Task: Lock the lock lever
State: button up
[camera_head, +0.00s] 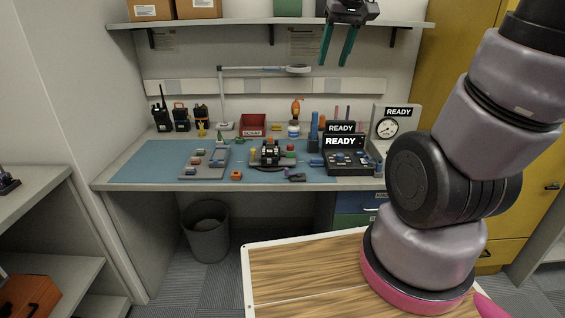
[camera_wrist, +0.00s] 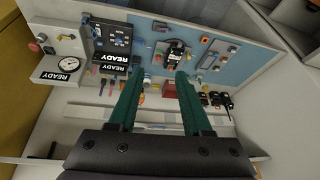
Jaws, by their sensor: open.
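My gripper (camera_head: 334,64) hangs high above the bench in the head view, in front of the shelf edge. Its two teal fingers are apart with nothing between them; they also show in the wrist view (camera_wrist: 159,74). A dark device in a round black fixture (camera_head: 268,153) sits on the blue mat, well below and left of the gripper. In the wrist view the same fixture (camera_wrist: 173,54) lies beyond the fingertips. Small coloured parts surround it, including a green one on its right. I cannot tell which small part is the lock lever, or its position.
A grey tray of parts (camera_head: 187,173) lies left of the fixture. A black console marked READY (camera_head: 347,168) and a gauge (camera_head: 388,128) stand right. A red bin (camera_head: 253,121), radios (camera_head: 181,122) and a lamp (camera_head: 265,69) are behind. The overhead shelf (camera_head: 230,22) is near my gripper.

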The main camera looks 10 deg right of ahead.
jog(key=w+a+f+n+g, duration=0.3)
jog(key=w+f+n, duration=0.2)
jog(key=w+f, duration=0.8)
jog(key=w+a+f+n, duration=0.1)
jog(key=w+f, duration=0.1)
jog(key=f, duration=0.7)
jog(key=w+a+f+n+g, duration=0.1)
jog(key=w+f+n, duration=0.1)
jog(key=f, duration=0.7)
jog(key=w+a+f+n, duration=0.1)
jog(key=w+f+n, duration=0.1)
jog(key=f, duration=0.7)
jog(key=shift+w+a+f+g+h, duration=0.15)
jog(key=shift+a+f+g+h, duration=0.15)
jog(key=shift+f+g, duration=0.1)
jog(key=shift+c, duration=0.3)
